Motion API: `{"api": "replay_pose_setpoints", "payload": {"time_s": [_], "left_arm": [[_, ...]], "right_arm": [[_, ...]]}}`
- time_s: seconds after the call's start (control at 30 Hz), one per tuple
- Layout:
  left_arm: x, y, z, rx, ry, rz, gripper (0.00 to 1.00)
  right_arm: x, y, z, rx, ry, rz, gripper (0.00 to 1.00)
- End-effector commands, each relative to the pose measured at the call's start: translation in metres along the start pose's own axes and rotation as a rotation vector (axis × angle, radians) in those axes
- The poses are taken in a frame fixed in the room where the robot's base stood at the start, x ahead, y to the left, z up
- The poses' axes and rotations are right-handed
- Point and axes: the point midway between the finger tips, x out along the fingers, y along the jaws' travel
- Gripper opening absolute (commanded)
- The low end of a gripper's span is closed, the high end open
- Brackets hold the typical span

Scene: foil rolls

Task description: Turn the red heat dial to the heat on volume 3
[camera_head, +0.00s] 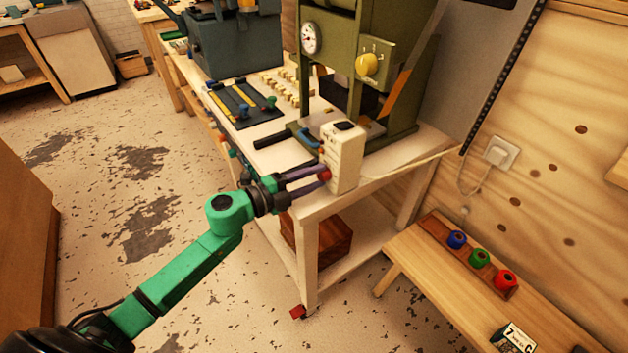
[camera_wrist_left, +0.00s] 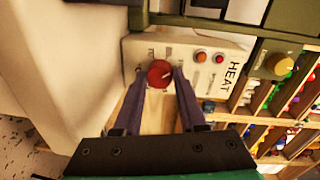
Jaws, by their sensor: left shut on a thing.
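The red heat dial (camera_wrist_left: 160,73) is on the face of a cream control box (camera_wrist_left: 207,50) lettered HEAT. In the head view the dial (camera_head: 325,175) shows at the front edge of the box (camera_head: 346,150), which stands at the table's near corner. My left gripper (camera_head: 316,173) has its purple fingers on either side of the dial, and in the left wrist view the fingertips (camera_wrist_left: 161,75) are shut on it. The number the dial points to is too small to read. My right gripper is in neither view.
A green machine (camera_head: 385,70) with a yellow knob (camera_head: 367,64) and a gauge stands right behind the box on the white table (camera_head: 393,160). Floor at left is free.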

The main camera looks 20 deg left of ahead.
Motion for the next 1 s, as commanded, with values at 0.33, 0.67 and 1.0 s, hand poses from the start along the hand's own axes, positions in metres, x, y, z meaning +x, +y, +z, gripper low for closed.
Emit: {"api": "replay_pose_setpoints", "payload": {"time_s": [0.33, 0.67, 1.0], "left_arm": [[0.0, 0.0025, -0.0005, 0.176, -0.012, 0.003, 0.0], [0.0, 0.002, -0.0007, 0.216, -0.015, 0.003, 0.0], [0.0, 0.0019, -0.0007, 0.215, -0.015, 0.003, 0.67]], "right_arm": [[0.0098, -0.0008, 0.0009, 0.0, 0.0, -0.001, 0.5], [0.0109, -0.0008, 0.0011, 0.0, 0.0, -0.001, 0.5], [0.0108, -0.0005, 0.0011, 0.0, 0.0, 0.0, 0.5]]}}
